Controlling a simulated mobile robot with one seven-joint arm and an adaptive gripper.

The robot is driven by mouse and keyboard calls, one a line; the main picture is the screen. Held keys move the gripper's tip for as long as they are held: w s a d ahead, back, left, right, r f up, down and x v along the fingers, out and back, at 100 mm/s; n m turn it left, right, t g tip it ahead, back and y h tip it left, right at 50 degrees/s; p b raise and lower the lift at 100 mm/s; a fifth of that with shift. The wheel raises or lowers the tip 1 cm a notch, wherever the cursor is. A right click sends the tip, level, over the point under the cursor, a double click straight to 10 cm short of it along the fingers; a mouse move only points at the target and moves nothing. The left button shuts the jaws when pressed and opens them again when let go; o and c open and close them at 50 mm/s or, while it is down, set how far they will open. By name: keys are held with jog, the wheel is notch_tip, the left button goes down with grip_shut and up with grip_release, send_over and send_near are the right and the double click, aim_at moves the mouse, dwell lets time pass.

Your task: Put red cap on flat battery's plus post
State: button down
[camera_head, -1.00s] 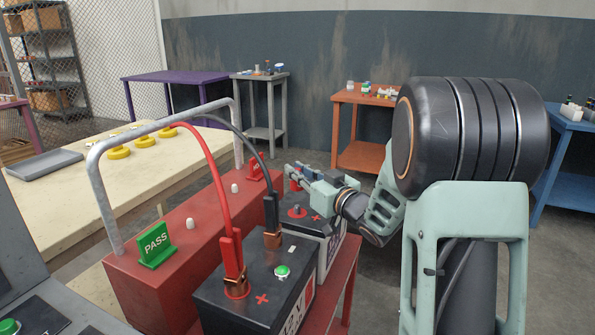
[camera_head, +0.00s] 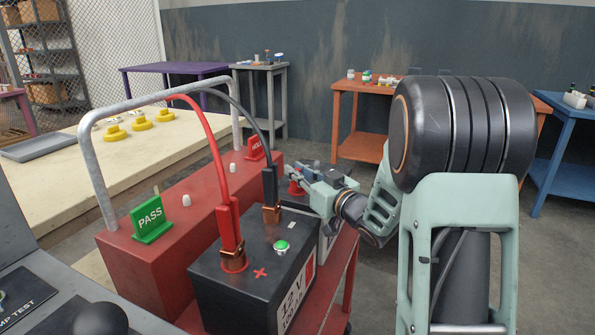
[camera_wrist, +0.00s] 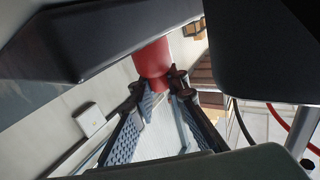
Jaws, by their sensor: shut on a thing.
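My gripper (camera_head: 299,178) is shut on the red cap (camera_head: 295,188), over the far battery (camera_head: 328,240). In the wrist view the red cap (camera_wrist: 152,60) sits at the fingertips (camera_wrist: 162,82). The far battery stands behind the near one, beside the red HOLD sign, and my gripper covers much of its top. Its plus post is hidden, so I cannot tell whether the cap touches it. The near battery (camera_head: 235,282) has a green indicator, a red plus mark and red and black cable clamps on its posts.
A red bench box (camera_head: 160,265) carries the grey rail (camera_head: 86,150), a green PASS sign (camera_head: 152,221) and the HOLD sign (camera_head: 256,147). The red clamp (camera_head: 230,225) and black clamp (camera_head: 270,190) rise close to my gripper's left. Open floor lies to the right.

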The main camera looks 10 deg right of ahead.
jog(key=shift+f, duration=0.3)
jog(key=c, duration=1.8)
grip_release()
jog(key=v, duration=1.2)
jog(key=shift+r, duration=0.1)
